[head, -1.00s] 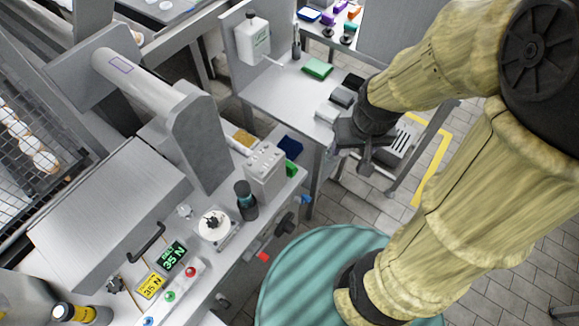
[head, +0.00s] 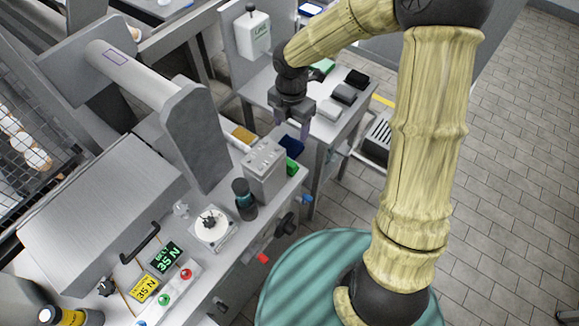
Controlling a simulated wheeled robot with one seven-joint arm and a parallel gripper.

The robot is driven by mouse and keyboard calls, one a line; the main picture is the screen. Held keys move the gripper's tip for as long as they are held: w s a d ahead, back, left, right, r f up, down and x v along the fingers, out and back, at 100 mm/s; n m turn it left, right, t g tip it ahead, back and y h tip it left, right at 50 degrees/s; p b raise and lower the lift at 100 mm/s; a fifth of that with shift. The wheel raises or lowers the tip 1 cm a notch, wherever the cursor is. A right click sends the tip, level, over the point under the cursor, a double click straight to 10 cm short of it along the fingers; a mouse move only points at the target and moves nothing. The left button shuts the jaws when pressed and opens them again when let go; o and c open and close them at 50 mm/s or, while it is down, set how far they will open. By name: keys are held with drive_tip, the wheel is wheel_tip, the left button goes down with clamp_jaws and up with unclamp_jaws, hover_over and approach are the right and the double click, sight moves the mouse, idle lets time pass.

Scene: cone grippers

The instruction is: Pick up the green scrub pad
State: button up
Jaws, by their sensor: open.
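Two green things are in view, and I cannot tell for certain which is the scrub pad. A small green pad (head: 292,167) sits at the back end of the machine bench, beside a grey box and partly hidden by it. My gripper (head: 291,126) is open and empty, pointing down. In the picture it appears just above a dark blue pad (head: 291,146), in front of the side table's near edge. No contact shows.
A tan pad (head: 243,134) lies left of the blue one. The grey box (head: 265,172) and a dark bottle (head: 244,198) stand close by. Light grey, dark grey and black folded pieces (head: 344,93) lie on the side table (head: 262,90). A white dispenser (head: 253,35) hangs behind.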

drive_tip(key=shift+w+a, duration=0.1)
drive_tip(key=shift+w, duration=0.05)
drive_tip(key=shift+s+a, duration=0.1)
drive_tip(key=shift+s, duration=0.1)
hover_over(291, 161)
wheel_tip(291, 161, down, 11)
drive_tip(key=shift+a+f, duration=0.1)
drive_tip(key=shift+f, duration=0.5)
drive_tip(key=shift+f, duration=2.6)
drive_tip(key=c, duration=1.1)
